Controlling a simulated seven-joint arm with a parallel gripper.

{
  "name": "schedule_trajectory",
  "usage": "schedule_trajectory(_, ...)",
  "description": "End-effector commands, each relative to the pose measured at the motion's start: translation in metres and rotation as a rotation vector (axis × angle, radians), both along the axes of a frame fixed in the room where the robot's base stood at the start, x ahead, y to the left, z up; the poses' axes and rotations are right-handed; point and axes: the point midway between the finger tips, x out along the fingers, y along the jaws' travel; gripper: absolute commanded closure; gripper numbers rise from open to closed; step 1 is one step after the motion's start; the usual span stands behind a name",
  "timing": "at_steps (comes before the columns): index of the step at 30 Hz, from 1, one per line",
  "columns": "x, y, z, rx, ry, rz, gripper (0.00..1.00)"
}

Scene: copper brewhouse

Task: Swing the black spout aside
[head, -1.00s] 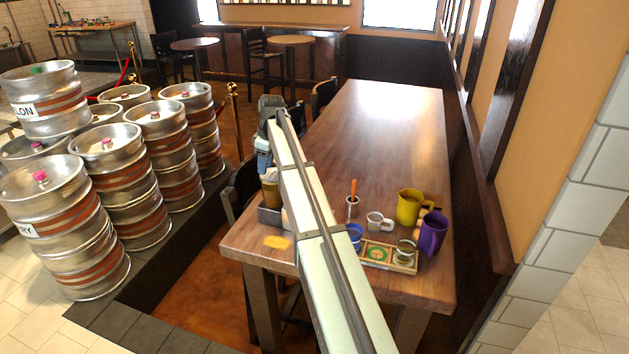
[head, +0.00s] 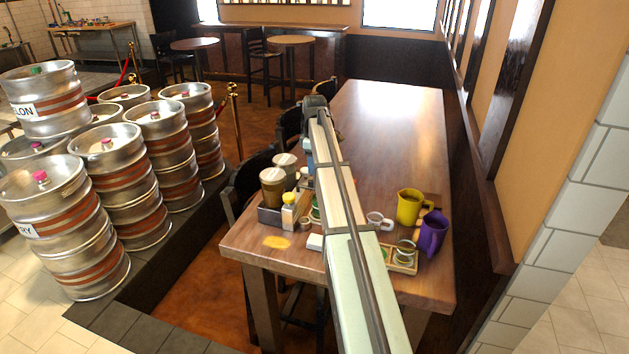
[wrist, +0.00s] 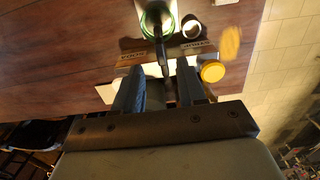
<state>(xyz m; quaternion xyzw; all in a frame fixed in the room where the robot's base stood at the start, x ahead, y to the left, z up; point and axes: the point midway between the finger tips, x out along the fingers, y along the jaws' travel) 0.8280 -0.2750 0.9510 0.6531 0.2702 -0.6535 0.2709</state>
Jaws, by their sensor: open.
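A narrow dark bar that looks like the black spout (wrist: 161,50) shows in the wrist view. It runs from above a green-rimmed round vessel (wrist: 145,22) down towards the gap between my fingers. My gripper (wrist: 157,68) is open, with one finger on each side of the bar's lower end. I cannot tell whether either finger touches it. In the head view my arm hides the spout and my fingers.
A caddy (head: 268,217) with brown jars and a yellow-capped bottle (head: 289,211) stands at the table's left edge. The yellow cap (wrist: 213,72) is close beside my right-hand finger. The far table (head: 390,115) is clear.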

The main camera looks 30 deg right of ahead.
Motion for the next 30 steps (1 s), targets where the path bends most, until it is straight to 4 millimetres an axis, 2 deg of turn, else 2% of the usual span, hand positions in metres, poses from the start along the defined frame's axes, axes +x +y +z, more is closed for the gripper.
schedule_trajectory(1, -0.001, 0.001, -0.011, 0.001, 0.002, 0.0, 0.6)
schedule_trajectory(6, -0.001, 0.001, -0.038, 0.0, 0.001, 0.0, 0.6)
schedule_trajectory(12, 0.0, 0.0, -0.058, 0.0, 0.0, 0.0, 0.6)
schedule_trajectory(18, 0.0, 0.0, -0.066, 0.0, 0.0, 0.0, 0.6)
schedule_trajectory(26, 0.0, 0.0, -0.067, -0.001, -0.001, 0.0, 0.6)
schedule_trajectory(30, 0.0, 0.0, -0.067, -0.001, -0.001, 0.0, 0.72)
